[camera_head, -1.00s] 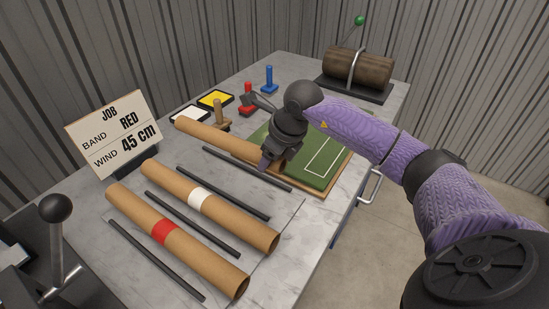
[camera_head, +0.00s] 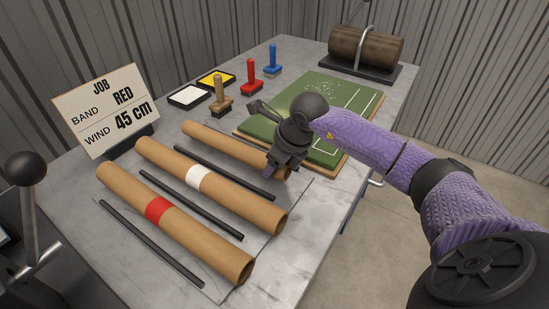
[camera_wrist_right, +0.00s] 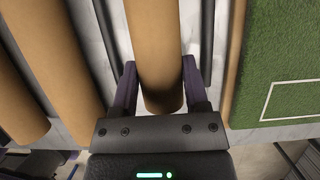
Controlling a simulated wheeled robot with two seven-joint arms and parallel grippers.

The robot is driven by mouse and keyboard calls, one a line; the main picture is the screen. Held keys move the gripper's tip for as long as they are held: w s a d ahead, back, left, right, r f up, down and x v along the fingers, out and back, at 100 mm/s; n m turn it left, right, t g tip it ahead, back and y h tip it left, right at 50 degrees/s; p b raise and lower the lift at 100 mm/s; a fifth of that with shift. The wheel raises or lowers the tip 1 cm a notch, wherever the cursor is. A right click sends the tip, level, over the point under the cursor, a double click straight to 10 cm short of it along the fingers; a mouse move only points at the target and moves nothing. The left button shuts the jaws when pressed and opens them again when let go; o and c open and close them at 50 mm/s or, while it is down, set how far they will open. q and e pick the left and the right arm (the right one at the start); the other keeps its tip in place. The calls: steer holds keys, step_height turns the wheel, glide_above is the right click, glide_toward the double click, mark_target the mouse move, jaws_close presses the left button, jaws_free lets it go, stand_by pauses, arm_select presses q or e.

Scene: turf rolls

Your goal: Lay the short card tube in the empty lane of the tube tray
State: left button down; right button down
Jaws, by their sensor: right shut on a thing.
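The short card tube (camera_head: 222,146) is plain brown and lies lengthwise in my right gripper (camera_head: 282,170), which is shut on its near end. In the right wrist view the gripper (camera_wrist_right: 160,88) has one finger on each side of the tube (camera_wrist_right: 155,45). The tray's other lanes hold a white-banded tube (camera_head: 235,199) and a red-banded tube (camera_head: 195,235). My left gripper is not in view.
A turf mat on a board (camera_head: 335,100) lies just beyond the tube. Stamps in wood, red (camera_head: 250,78) and blue, and ink pads (camera_head: 190,95) stand behind. A job sign (camera_head: 108,110) and a ball-knobbed lever (camera_head: 28,180) are at left. A log roller (camera_head: 366,48) is at the far end.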

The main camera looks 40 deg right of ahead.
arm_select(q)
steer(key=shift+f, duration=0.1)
arm_select(e)
steer(key=shift+f, duration=0.1)
steer(key=shift+c, duration=2)
jaws_free()
steer(key=o, duration=0.4)
arm_select(q)
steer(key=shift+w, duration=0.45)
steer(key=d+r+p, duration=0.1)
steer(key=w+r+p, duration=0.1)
steer(key=p, duration=0.1)
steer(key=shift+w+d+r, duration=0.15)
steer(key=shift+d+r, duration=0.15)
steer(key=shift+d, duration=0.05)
arm_select(e)
steer(key=v, duration=1)
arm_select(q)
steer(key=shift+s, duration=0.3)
arm_select(e)
steer(key=shift+f, duration=0.1)
